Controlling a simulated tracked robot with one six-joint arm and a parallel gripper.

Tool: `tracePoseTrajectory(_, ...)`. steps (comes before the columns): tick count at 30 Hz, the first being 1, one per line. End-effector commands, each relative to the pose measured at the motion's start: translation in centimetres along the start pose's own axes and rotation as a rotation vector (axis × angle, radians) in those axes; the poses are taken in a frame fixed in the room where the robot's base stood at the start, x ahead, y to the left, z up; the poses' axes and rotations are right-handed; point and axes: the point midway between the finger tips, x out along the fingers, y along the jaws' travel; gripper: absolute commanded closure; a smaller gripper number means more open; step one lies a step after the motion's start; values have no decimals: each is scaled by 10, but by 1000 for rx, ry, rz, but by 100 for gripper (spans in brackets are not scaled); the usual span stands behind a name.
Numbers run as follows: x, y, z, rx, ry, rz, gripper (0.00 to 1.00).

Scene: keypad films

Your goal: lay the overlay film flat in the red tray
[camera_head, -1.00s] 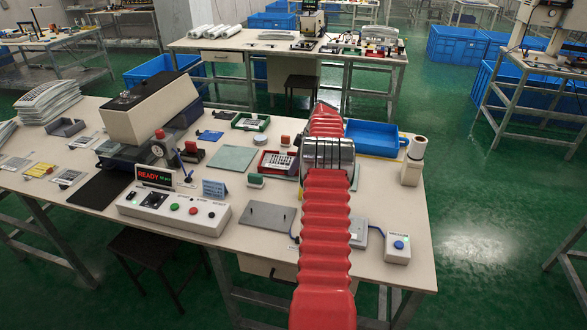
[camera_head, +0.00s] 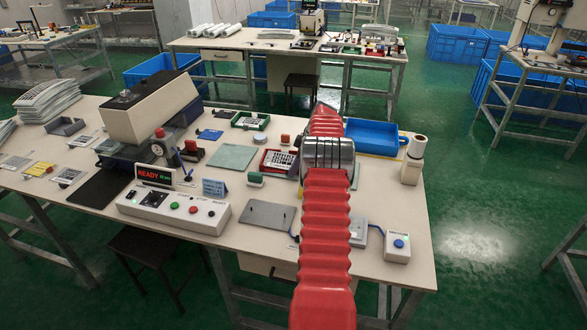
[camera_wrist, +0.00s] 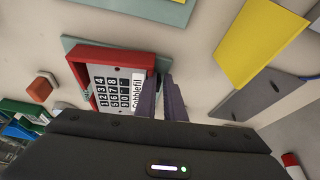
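The red tray (camera_head: 264,169) lies on the table just left of my arm in the head view; its red wall (camera_wrist: 105,57) shows in the wrist view. The overlay film (camera_head: 281,160), white with dark keys and a printed label, is inside the tray. In the wrist view the film (camera_wrist: 110,90) faces up, left of my fingers, and looks close to flat. My gripper (camera_wrist: 162,95) has its two purple-grey fingers a little apart, at the film's label end. I see nothing between them. The lower part of the film and tray is hidden by my gripper body.
A green-grey mat (camera_head: 232,157), a grey plate (camera_head: 267,215) and a control box (camera_head: 172,211) lie around the tray. A green tray (camera_head: 250,121) and a blue bin (camera_head: 371,137) stand behind. A small red-topped block (camera_wrist: 41,87) is beside the tray.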

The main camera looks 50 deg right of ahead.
Motion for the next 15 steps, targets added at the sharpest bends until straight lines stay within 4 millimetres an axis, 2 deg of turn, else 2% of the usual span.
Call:
tracePoseTrajectory(1,6,-2,5,4,-5,-7,83)
tracePoseTrajectory(5,5,-1,4,3,-4,-6,75)
tracePoseTrajectory(15,1,-1,2,1,-2,-4,75)
